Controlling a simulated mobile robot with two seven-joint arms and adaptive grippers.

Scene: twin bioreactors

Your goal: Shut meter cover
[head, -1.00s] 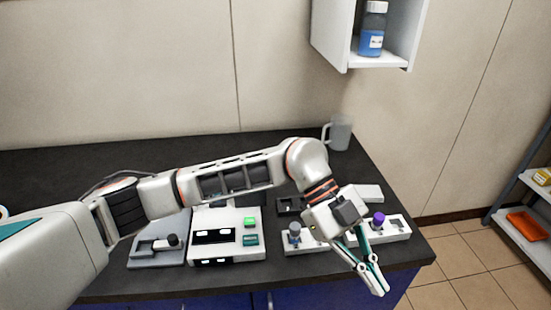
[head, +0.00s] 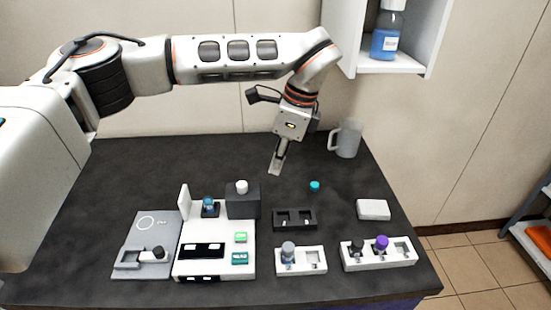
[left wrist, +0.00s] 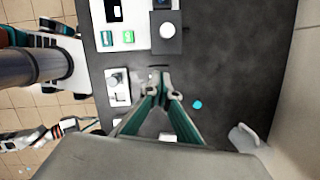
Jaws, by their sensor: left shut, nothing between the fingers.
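The meter (head: 215,262) is a white box with dark displays and green buttons on the dark bench; part of it shows at the top of the left wrist view (left wrist: 127,12). Its cover (head: 185,199) appears as a white flap standing upright at the meter's back left, so it is open. A blue-topped vial (head: 209,204) stands in a dark holder just right of the flap. My left gripper (head: 275,170) is shut and empty, pointing down above the bench, behind and right of the meter. Its fingertips (left wrist: 163,92) meet in the left wrist view.
A dark block with a white cap (head: 241,187) stands between the cover and my gripper. A teal cap (head: 315,186), a black rack (head: 295,219), white racks (head: 377,254) and a mug (head: 346,139) are to the right. The bench's back left is clear.

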